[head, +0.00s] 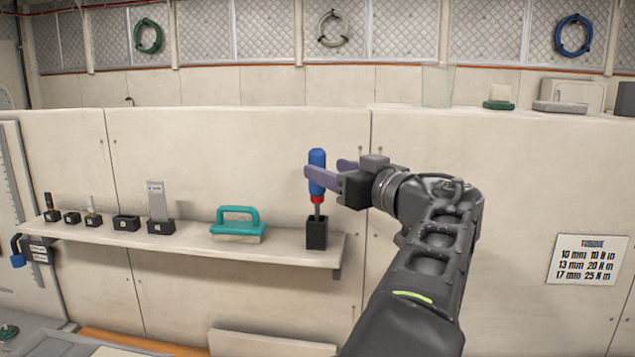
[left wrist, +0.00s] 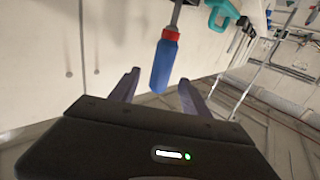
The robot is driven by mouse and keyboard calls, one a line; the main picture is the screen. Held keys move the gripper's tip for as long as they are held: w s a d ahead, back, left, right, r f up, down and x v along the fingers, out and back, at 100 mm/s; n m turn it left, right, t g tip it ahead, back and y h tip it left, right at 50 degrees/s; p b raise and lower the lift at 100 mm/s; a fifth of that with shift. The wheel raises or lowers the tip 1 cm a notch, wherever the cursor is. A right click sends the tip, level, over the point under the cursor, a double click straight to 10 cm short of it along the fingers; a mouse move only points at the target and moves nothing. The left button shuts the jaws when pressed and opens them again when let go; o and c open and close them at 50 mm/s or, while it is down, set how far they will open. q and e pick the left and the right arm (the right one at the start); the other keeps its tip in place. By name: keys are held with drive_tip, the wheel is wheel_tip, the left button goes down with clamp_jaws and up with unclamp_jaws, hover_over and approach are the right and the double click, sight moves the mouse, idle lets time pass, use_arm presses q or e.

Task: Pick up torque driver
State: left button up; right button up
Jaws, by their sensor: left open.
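The torque driver (head: 317,174) has a blue handle with a red collar and a metal shaft. It stands upright, shaft down, in a small black holder (head: 317,234) at the right end of the wall shelf. My left gripper (head: 331,171) is open at the height of the handle, its purple fingers pointing left toward it. In the left wrist view the driver's handle (left wrist: 163,66) lies ahead of and between the two fingertips (left wrist: 158,86). I cannot tell whether a finger touches it. My right gripper is not in view.
The shelf (head: 180,243) also carries a teal-handled block (head: 237,222), a grey plate in a black holder (head: 158,208) and several small black holders to the left. The wall stands close behind the shelf. A torque sign (head: 587,260) is on the wall at right.

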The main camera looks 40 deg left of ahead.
sight(323, 167)
use_arm(q)
drive_tip(key=p+x, duration=0.2)
drive_tip(key=x, duration=0.2)
drive_tip(key=shift+a, duration=0.3)
clamp_jaws()
idle(0.6)
